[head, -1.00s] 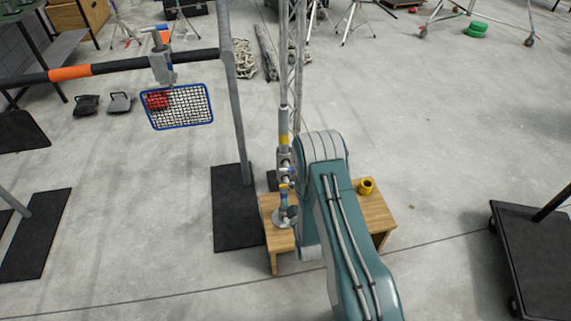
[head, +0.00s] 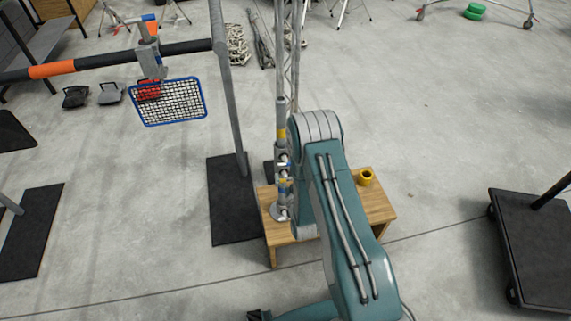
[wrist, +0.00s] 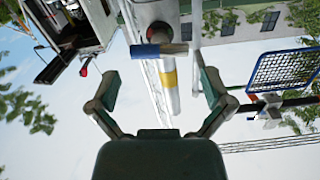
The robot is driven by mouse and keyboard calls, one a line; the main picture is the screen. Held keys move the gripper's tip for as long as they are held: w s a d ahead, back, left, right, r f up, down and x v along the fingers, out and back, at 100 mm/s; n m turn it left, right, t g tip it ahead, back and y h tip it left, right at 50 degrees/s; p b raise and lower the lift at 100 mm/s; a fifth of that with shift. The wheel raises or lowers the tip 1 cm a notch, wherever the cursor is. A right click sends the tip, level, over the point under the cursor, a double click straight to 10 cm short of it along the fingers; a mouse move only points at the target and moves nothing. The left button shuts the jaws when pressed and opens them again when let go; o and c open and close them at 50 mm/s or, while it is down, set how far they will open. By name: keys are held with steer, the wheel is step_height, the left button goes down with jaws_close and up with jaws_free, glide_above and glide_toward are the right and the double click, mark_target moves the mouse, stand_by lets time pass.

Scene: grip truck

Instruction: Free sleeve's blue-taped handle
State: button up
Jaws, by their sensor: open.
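A grey stand pole with a yellow band (head: 281,133) rises from a round base on a wooden table (head: 268,236), just left of my arm. Metal sleeve fittings (head: 282,182) sit low on it; I cannot make out the handle clearly there. In the wrist view, the pole with its yellow band (wrist: 170,78) runs up the middle. A handle with a blue-taped left end (wrist: 145,51) lies crosswise on it. My gripper (wrist: 160,87) is open, its fingers apart at left and right of the pole in the picture. Neither finger visibly touches the handle.
A yellow ring-like item (head: 366,177) stands on the table's right side. A blue-rimmed mesh frame (head: 168,101) hangs from a horizontal bar at left. A black floor plate (head: 232,215) lies left of the table. A black cart (head: 535,240) stands at right. Open floor lies behind the table.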

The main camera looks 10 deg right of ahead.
mark_target(286, 163)
steer(key=w, duration=0.5)
steer(key=c, duration=0.9)
steer(key=shift+m, duration=1.3)
steer(key=o, duration=0.9)
steer(key=shift+s, duration=0.15)
steer(key=s, duration=1.1)
steer(key=shift+s, duration=0.4)
